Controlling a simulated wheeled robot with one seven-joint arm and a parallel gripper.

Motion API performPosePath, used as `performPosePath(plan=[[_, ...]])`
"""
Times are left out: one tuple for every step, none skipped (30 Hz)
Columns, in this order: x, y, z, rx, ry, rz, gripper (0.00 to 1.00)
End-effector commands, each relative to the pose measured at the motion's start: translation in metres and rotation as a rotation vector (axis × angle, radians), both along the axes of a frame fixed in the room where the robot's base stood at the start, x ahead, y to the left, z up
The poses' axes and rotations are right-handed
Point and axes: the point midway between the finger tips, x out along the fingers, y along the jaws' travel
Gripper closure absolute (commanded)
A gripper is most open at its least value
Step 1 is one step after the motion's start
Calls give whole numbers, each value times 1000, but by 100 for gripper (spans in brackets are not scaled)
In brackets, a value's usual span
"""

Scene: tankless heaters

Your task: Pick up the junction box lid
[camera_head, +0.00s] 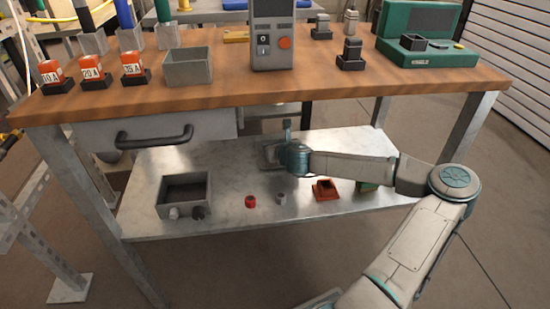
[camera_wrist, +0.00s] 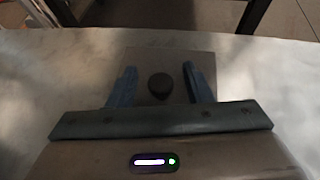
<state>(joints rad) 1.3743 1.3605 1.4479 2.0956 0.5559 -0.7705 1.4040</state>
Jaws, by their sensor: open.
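The junction box lid looks like a flat grey square plate (camera_wrist: 146,60) with a dark round knob (camera_wrist: 160,85) in the wrist view. It lies on the lower shelf. My gripper (camera_wrist: 160,72) is open, with its two blue fingers on either side of the knob and a gap on both sides. In the head view my gripper (camera_head: 287,155) is low over the shelf's back middle and hides much of the plate. The open grey junction box (camera_head: 184,209) sits on the left of the shelf, with round fittings at its front.
The lower shelf (camera_head: 140,190) also holds a red cap (camera_head: 250,201), a small grey piece (camera_head: 281,198) and an orange-brown box (camera_head: 326,189). The wooden bench top (camera_head: 220,96) and a drawer (camera_head: 155,130) overhang the shelf. Bench legs stand at both sides.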

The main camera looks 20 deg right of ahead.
Motion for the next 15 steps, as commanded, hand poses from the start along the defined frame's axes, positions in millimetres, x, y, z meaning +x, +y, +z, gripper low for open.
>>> performPosePath(plan=[[2,0,-1,0,0,0,54],[2,0,-1,0,0,0,54],[2,0,0,0,0,0,54],[2,0,0,0,0,0,54],[2,0,0,0,0,0,54],[2,0,0,0,0,0,54],[2,0,0,0,0,0,54],[2,0,0,0,0,0,63],[2,0,0,0,0,0,74],[2,0,0,0,0,0,82],[2,0,0,0,0,0,90],[2,0,0,0,0,0,100],[2,0,0,0,0,0,100],[2,0,0,0,0,0,100],[2,0,0,0,-1,0,100]])
